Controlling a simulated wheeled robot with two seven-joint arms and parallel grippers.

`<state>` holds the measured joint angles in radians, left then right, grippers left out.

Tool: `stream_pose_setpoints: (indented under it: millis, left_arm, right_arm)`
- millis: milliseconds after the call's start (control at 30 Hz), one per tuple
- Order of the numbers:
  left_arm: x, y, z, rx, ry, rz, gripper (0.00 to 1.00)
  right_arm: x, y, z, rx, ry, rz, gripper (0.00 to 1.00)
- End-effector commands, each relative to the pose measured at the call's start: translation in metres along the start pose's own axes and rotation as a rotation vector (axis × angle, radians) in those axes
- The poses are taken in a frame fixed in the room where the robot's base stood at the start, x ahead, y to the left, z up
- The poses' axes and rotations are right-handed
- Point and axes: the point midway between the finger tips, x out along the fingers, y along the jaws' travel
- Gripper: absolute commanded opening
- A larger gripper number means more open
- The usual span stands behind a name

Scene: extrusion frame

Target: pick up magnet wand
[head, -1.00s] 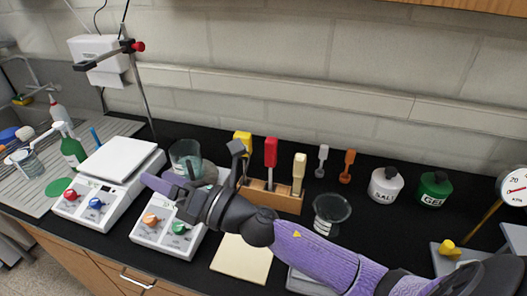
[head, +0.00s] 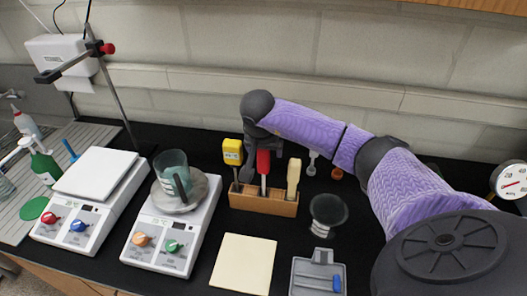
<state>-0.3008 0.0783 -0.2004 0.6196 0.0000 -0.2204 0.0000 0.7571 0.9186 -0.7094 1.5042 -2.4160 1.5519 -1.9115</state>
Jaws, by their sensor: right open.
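A wooden block (head: 262,201) on the black bench holds upright tools. The red-handled one (head: 263,162) in the middle looks like the magnet wand, though I cannot be sure; its thin shaft goes down into the block. My right gripper (head: 262,160) points down at the red handle, its jaws open, one grey finger on the left of the handle and part of the other on the right. I cannot tell whether they touch it. My left gripper is not in view.
A yellow instrument (head: 232,153) and a cream-handled tool (head: 293,175) stand close on either side. A hot plate with a beaker (head: 172,170) is to the left. A glass dish (head: 328,212) is to the right. A cream pad (head: 243,262) lies in front.

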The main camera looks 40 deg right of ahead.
Motion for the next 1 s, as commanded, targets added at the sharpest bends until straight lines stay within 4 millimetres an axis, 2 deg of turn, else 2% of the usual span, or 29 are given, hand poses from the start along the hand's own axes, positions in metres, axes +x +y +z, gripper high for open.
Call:
stream_pose_setpoints:
  millis: [100, 267, 367, 600, 700, 1000]
  left_arm:
    - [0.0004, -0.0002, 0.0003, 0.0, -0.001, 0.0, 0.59]
    - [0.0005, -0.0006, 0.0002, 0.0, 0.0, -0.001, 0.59]
    - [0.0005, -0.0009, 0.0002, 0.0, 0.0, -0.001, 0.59]
    - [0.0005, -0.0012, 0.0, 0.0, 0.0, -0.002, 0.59]
    - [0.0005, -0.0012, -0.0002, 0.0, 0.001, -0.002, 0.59]
    - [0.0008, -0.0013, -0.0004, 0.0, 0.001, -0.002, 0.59]
  right_arm:
    - [0.0113, -0.0002, 0.0007, 0.0, -0.002, 0.0, 0.85]
    - [0.0117, -0.0004, 0.0004, 0.0, -0.001, -0.001, 0.85]
    - [0.0115, -0.0004, 0.0004, 0.0, -0.001, -0.002, 0.68]
    - [0.0112, -0.0005, 0.0004, 0.0, -0.001, -0.002, 0.18]
    - [0.0112, -0.0005, 0.0004, 0.0, -0.001, -0.002, 0.0]
    - [0.0058, -0.0009, -0.0026, 0.001, 0.002, -0.004, 0.0]
